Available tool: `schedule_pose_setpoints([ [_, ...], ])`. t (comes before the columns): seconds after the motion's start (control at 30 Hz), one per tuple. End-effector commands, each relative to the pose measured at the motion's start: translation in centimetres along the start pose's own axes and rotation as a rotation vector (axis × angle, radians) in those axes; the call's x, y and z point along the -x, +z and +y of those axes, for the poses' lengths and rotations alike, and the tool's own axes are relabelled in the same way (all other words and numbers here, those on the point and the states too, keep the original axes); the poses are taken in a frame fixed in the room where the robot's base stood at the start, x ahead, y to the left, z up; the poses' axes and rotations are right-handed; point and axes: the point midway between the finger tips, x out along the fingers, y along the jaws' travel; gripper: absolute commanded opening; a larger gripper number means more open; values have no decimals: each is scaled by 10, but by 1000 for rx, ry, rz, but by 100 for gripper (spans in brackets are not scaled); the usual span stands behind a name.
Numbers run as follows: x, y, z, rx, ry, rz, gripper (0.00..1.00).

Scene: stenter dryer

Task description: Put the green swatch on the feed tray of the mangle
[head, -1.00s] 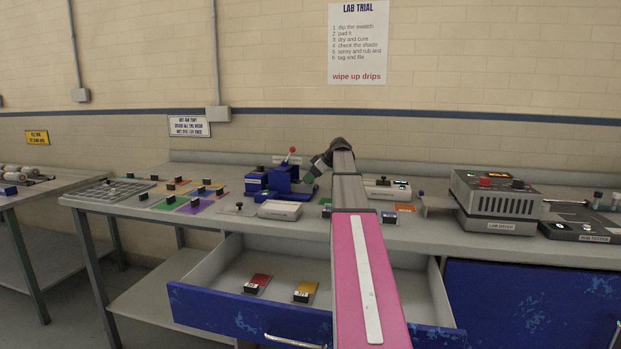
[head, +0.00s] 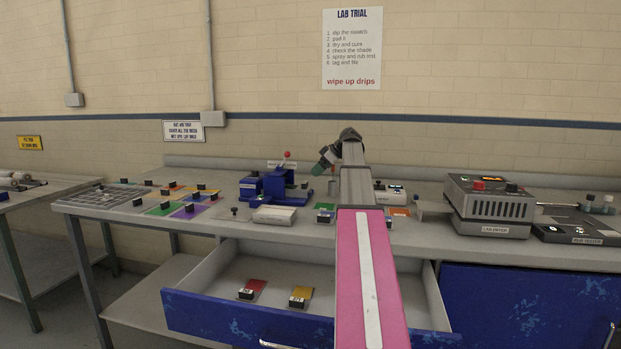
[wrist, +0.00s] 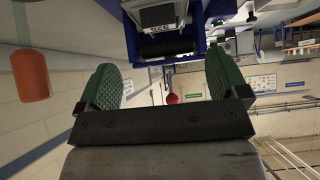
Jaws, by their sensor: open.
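The blue mangle (head: 281,186) stands on the bench left of my arm, with a red knob on top. A pale grey tray-like part (head: 274,215) sits at its front; I see no swatch on it. A green swatch (head: 325,207) with a dark block lies on the bench right of that part, close to my arm. Another green patch (head: 160,210) lies among coloured swatches at left. My gripper (head: 319,164) is up beside the mangle's right side, empty. In the wrist view its green-padded fingers (wrist: 165,82) are wide apart, with the mangle's blue frame and dark roller beyond.
An open blue drawer (head: 250,325) below the bench holds a red and a yellow swatch. The lab dryer (head: 490,207) and rub tester (head: 580,229) stand at right. A grey grid rack (head: 103,197) is at far left.

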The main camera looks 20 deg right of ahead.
Motion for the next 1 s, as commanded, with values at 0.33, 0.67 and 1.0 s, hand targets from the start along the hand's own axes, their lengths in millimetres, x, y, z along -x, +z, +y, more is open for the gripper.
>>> schedule_pose_setpoints([
  [0.33, 38, 0, 0, 0, 0, 1, 92],
  [0.67, 39, 0, 0, 0, 0, 1, 92],
  [1.0, 39, 0, 0, 0, 0, 1, 92],
])
